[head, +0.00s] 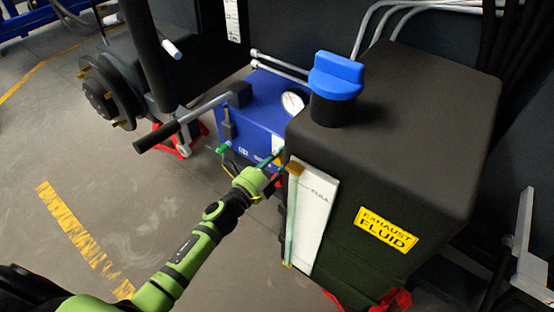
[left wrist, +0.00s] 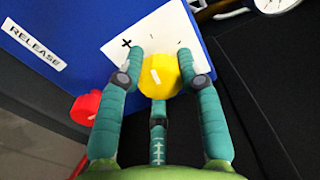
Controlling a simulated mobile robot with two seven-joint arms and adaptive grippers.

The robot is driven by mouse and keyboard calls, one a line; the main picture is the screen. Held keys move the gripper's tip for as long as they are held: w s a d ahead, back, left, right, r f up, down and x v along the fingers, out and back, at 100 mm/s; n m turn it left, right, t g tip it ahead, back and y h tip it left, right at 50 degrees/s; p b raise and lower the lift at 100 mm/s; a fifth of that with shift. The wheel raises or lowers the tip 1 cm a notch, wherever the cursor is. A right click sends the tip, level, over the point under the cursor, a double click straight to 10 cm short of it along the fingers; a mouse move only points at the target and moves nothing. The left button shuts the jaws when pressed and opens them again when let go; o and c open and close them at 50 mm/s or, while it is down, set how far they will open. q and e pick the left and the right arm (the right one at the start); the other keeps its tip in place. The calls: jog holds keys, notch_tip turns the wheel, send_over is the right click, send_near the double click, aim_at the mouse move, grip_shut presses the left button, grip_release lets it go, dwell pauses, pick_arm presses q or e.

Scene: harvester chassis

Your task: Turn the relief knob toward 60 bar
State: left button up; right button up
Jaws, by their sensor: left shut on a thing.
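The yellow relief knob (left wrist: 160,76) sits on a white scale plate (left wrist: 150,38) with a plus mark on the blue pump unit (left wrist: 62,22). My left gripper (left wrist: 166,70) has its teal fingers around the knob, one on each side and one below, and is shut on it. In the head view my left gripper (head: 272,172) reaches the front of the blue unit (head: 249,118), beside the black tank; its fingertips and the knob are mostly hidden there. The round white gauge (head: 292,103) is on the blue unit; its reading is too small to tell. My right gripper is not in view.
The black exhaust fluid tank (head: 420,130) with a blue cap (head: 337,76) stands close to the right of my left gripper. A red knob (left wrist: 85,107) is beside the fingers, near the RELEASE label (left wrist: 36,44). A lever handle (head: 165,133) sticks out left.

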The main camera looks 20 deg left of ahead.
pick_arm(q)
jog(key=shift+r+m, duration=0.1)
jog(key=shift+m, duration=0.2)
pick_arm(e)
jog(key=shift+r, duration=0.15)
pick_arm(q)
jog(key=o, duration=1.2)
jog(key=shift+c, duration=0.2)
jog(key=v, duration=1.2)
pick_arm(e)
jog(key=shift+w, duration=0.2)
